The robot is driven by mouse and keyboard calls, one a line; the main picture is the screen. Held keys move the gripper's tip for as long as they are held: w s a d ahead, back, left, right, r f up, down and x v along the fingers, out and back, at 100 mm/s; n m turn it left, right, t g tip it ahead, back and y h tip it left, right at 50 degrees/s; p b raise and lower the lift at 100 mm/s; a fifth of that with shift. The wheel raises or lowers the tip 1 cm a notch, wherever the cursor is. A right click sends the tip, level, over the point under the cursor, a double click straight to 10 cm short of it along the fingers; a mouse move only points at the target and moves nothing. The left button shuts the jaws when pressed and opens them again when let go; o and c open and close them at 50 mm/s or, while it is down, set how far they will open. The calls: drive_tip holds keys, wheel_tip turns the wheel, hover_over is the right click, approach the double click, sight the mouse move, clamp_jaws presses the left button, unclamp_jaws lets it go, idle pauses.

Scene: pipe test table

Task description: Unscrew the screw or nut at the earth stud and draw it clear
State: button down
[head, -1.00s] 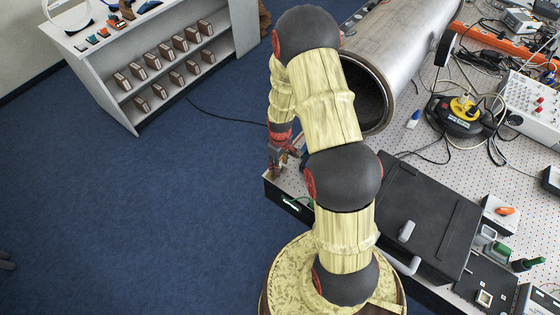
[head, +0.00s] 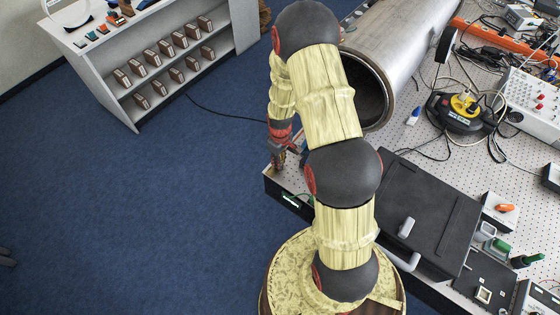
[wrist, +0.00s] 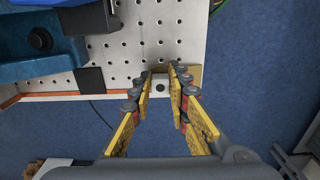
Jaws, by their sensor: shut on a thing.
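My gripper (wrist: 160,76) reaches over the table's edge in the wrist view, its two yellow-sided fingers on either side of a small pale block (wrist: 160,80). A small dark round spot, perhaps the screw or nut (wrist: 160,87) at the earth stud, shows on the block between the fingers. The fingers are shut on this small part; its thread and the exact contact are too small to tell. In the head view, my gripper (head: 279,158) is low at the table's near left corner, and the stud cannot be made out there.
The perforated table top (wrist: 150,40) lies beyond the fingers. A blue clamp-like fixture (wrist: 38,45) stands at the left in the wrist view. A large metal pipe (head: 400,50) and a black case (head: 425,215) occupy the table. Open blue floor lies left of it.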

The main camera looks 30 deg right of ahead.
drive_tip(key=n, duration=0.2)
drive_tip(key=n+b, duration=0.1)
drive_tip(key=n, duration=0.2)
drive_tip(key=shift+w+d, duration=0.1)
drive_tip(key=shift+d, duration=0.1)
drive_tip(key=shift+n, duration=0.4)
drive_tip(key=n, duration=0.3)
drive_tip(key=n+b, duration=0.1)
drive_tip(key=shift+w+d+n, duration=0.15)
drive_tip(key=shift+w+n, duration=0.1)
drive_tip(key=shift+n, duration=0.05)
drive_tip(key=shift+w+n+b, duration=0.15)
drive_tip(key=shift+n+b, duration=0.15)
drive_tip(key=shift+n, duration=2.3)
